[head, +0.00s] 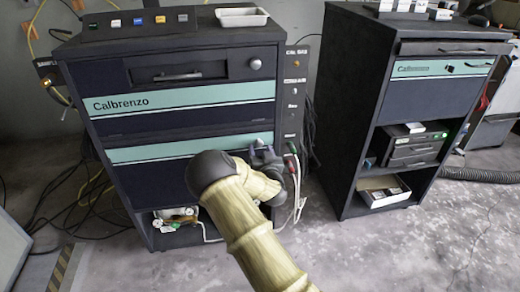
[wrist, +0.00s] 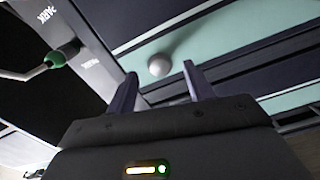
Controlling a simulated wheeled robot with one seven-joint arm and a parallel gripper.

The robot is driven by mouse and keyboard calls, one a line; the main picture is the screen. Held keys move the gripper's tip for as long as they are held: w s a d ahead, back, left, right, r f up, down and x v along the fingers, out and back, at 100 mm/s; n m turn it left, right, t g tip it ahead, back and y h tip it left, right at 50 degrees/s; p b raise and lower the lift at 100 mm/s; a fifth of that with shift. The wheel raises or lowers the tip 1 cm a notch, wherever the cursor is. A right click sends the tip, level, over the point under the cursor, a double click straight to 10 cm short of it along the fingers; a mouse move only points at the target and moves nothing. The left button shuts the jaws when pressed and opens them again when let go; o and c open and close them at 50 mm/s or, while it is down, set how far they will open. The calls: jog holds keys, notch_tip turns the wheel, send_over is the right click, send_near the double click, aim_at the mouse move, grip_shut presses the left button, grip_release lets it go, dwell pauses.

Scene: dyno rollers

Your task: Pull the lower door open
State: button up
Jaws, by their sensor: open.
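The lower door (head: 160,178) of the left cabinet is dark with a teal stripe along its top. It looks closed. My gripper (head: 263,155) is at the right end of that stripe and hides part of it in the head view. In the wrist view, a round pale knob (wrist: 159,65) sits on the teal stripe (wrist: 205,38). My open gripper (wrist: 160,72) has one finger on each side of the knob's near side, with the knob showing between the fingertips. I cannot tell whether either finger touches it.
The upper door (head: 190,103) with the Calbrenzo name is closed above. A side panel (head: 291,95) with plugs and cables runs beside the door; a green plug (wrist: 60,58) shows close to my gripper. A second cabinet (head: 350,100) stands right. Cables lie on the left floor.

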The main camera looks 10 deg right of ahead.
jog(key=shift+w, duration=1)
jog(key=shift+s+a, duration=0.1)
jog(key=shift+s, duration=0.05)
jog(key=shift+d, duration=0.2)
jog(key=c, duration=0.4)
grip_shut()
jog(key=shift+s+a, duration=0.1)
